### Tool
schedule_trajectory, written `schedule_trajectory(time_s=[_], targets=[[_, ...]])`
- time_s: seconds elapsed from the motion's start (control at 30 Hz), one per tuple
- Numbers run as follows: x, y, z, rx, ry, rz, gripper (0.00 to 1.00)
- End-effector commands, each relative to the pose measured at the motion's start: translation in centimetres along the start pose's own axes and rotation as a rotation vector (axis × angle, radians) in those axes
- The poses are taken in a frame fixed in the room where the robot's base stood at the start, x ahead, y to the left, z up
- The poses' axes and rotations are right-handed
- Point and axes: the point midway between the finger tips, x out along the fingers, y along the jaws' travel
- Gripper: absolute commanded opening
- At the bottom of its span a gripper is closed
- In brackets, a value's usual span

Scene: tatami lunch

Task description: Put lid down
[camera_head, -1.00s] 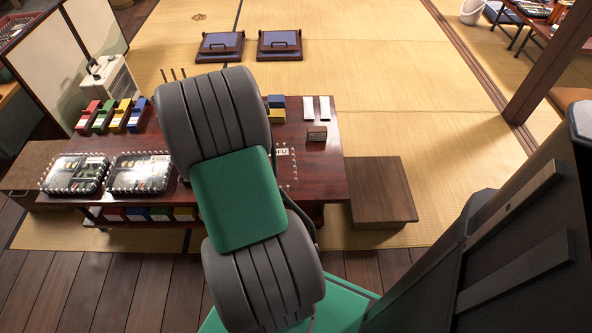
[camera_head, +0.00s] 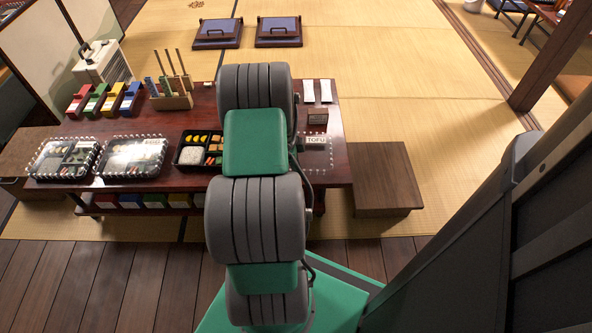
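A clear lid (camera_head: 318,159) with a dotted rim and a TOFU label shows at the right end of the dark red table (camera_head: 338,178). My arm hides its left part, and I cannot tell whether it touches the tabletop. An open black bento box (camera_head: 178,163) with rice and other food stands to its left, partly behind my arm. Two bento boxes with clear lids, one (camera_head: 62,160) at the far left and one (camera_head: 133,158) beside it, stand on the table. My gripper is hidden behind my arm, so its hold on the lid cannot be seen.
A wooden holder (camera_head: 172,101) with upright sticks and several coloured boxes (camera_head: 103,98) stand at the back left. A small dark stand (camera_head: 317,118) and two white strips (camera_head: 318,91) lie behind the lid. A low wooden bench (camera_head: 385,175) adjoins the table's right end.

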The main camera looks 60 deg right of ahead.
Motion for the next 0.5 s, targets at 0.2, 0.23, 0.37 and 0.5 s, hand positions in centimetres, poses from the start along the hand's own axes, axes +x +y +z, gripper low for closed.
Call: schedule_trajectory(time_s=[0.2,0.23,0.37,0.5], targets=[[0.83,-0.09,0.22,0.001,0.000,-0.003,0.00],[0.83,-0.08,0.22,0.001,0.000,-0.003,0.00],[1.20,-0.05,0.30,0.001,0.000,-0.002,0.00],[1.15,-0.06,0.29,0.001,0.000,-0.002,0.14]])
